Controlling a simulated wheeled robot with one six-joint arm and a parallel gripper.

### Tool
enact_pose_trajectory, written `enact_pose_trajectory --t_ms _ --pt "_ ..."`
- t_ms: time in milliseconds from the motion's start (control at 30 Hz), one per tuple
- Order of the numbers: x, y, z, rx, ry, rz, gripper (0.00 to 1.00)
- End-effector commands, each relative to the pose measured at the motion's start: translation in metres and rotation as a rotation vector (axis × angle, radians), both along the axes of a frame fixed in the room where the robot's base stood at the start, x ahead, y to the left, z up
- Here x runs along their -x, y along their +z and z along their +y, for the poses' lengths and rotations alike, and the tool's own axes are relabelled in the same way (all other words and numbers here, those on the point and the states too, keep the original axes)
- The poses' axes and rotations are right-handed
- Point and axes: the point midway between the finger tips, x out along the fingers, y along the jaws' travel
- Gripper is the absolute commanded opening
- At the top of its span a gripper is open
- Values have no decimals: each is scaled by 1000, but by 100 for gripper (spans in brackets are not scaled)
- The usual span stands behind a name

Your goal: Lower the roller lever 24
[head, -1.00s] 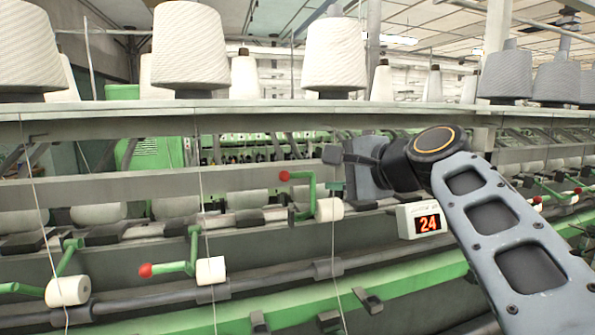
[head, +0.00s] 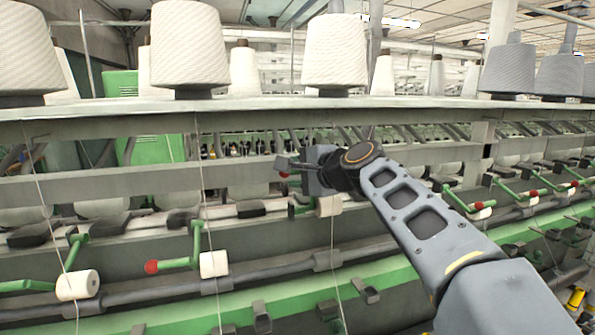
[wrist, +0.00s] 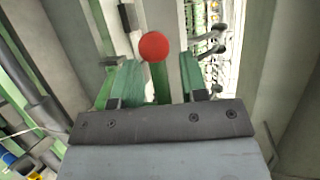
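The roller lever 24 is a green crank with a red knob (head: 284,174) and a white roller (head: 328,206). In the head view my gripper (head: 291,164) is at the knob and hides most of the crank. The roller shows partly below my wrist. In the wrist view the red knob (wrist: 153,46) lies ahead, between the lines of the two fingers of my gripper (wrist: 158,76). The fingers stand apart, with nothing gripped. I cannot tell whether a finger touches the knob. The display reading 24 is hidden behind my arm.
A neighbouring lever with a red knob (head: 151,267) and white roller (head: 213,264) is at lower left. More levers (head: 534,193) line the right. A long ledge (head: 250,107) carrying yarn cones (head: 335,52) runs above my gripper. A grey rail (head: 120,187) runs behind it.

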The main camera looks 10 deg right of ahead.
Motion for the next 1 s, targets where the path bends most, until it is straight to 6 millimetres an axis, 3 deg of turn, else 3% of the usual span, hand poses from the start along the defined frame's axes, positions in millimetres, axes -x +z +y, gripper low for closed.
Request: enact_pose_trajectory --t_ms 100,500,1000 --pt "0 0 0 0 0 0 38" --pt "0 0 0 0 0 0 0" --pt "2 -5 -1 -3 0 -15 0"
